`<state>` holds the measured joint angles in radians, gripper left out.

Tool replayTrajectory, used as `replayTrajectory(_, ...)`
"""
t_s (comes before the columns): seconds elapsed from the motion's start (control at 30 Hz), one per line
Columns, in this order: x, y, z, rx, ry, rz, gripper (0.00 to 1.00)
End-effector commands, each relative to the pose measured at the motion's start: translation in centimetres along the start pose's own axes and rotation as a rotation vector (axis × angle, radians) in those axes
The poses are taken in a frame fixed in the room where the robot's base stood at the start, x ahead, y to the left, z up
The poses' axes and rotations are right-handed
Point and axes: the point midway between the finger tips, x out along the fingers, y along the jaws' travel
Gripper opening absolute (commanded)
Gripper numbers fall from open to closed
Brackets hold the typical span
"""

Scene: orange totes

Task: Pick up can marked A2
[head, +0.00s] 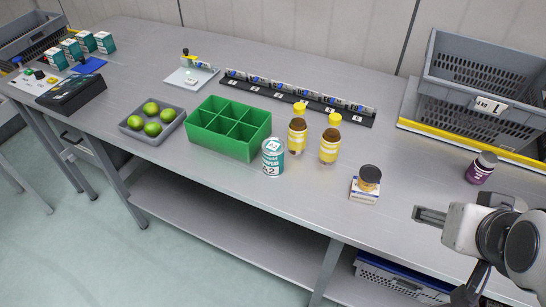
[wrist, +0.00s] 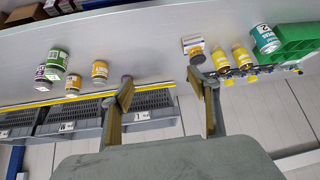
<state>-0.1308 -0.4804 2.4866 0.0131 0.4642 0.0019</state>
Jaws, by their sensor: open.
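The can marked A2 (head: 273,158) is teal and white and stands upright on the table at the front right corner of the green divided box (head: 231,128). In the wrist view the can (wrist: 265,40) is at the upper right, beside the green box (wrist: 298,42). My gripper (head: 430,215) is over the right part of the table, well to the right of the can and apart from it. In the wrist view my gripper (wrist: 163,88) has its two fingers spread with nothing between them.
Two yellow bottles (head: 329,147) stand just right of the can. A dark-lidded jar (head: 369,178) on a small box and a purple jar (head: 482,168) lie further right. A grey tray of green fruit (head: 153,124) is left; grey crates (head: 480,90) are back right.

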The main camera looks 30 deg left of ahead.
Motion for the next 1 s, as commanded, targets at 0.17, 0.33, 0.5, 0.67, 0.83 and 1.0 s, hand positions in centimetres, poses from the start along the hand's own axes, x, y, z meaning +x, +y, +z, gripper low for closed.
replayTrajectory(0.17, 2.9, -1.9, -2.4, -0.033, 0.057, -0.033, 0.61)
replayTrajectory(0.33, 5.5, -3.9, -4.5, -0.06, 0.118, -0.063, 0.61)
replayTrajectory(0.5, 8.0, -6.1, -6.3, -0.086, 0.179, -0.095, 0.61)
replayTrajectory(0.67, 10.2, -8.3, -7.6, -0.108, 0.235, -0.126, 0.61)
replayTrajectory(0.83, 12.4, -10.8, -8.6, -0.131, 0.296, -0.16, 0.61)
replayTrajectory(1.0, 14.4, -13.5, -9.3, -0.151, 0.356, -0.194, 0.61)
